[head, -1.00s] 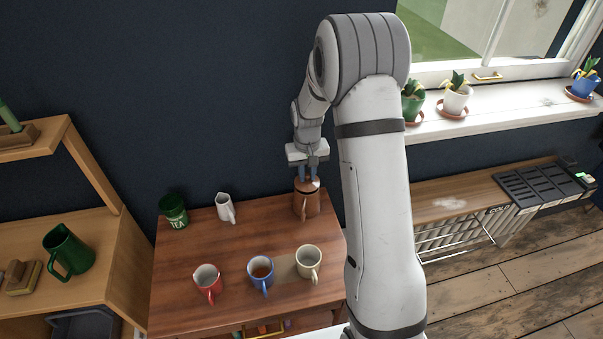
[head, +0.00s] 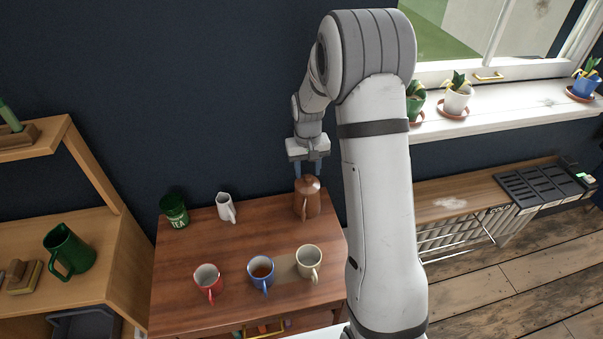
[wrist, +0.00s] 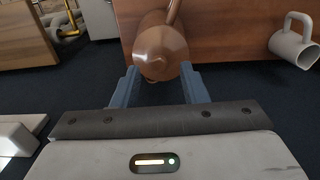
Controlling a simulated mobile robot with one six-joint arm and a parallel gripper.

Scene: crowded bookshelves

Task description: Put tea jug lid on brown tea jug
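The brown tea jug (head: 307,203) stands upright at the back right of the wooden table. The brown tea jug lid (head: 307,183) sits on its top, and no clear gap shows between them. In the wrist view the round lid (wrist: 160,50) faces the camera with its small knob in the middle. My gripper (head: 308,170) is just above the jug, fingers pointing down. In the wrist view its two blue fingers (wrist: 158,88) are apart, with nothing held between them.
On the table (head: 180,290) stand a green tea tin (head: 174,211), a white creamer (head: 226,207), and red (head: 207,280), blue (head: 262,272) and cream (head: 309,262) mugs. A dark wall is close behind. A wooden shelf with a green jug (head: 68,250) stands at left.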

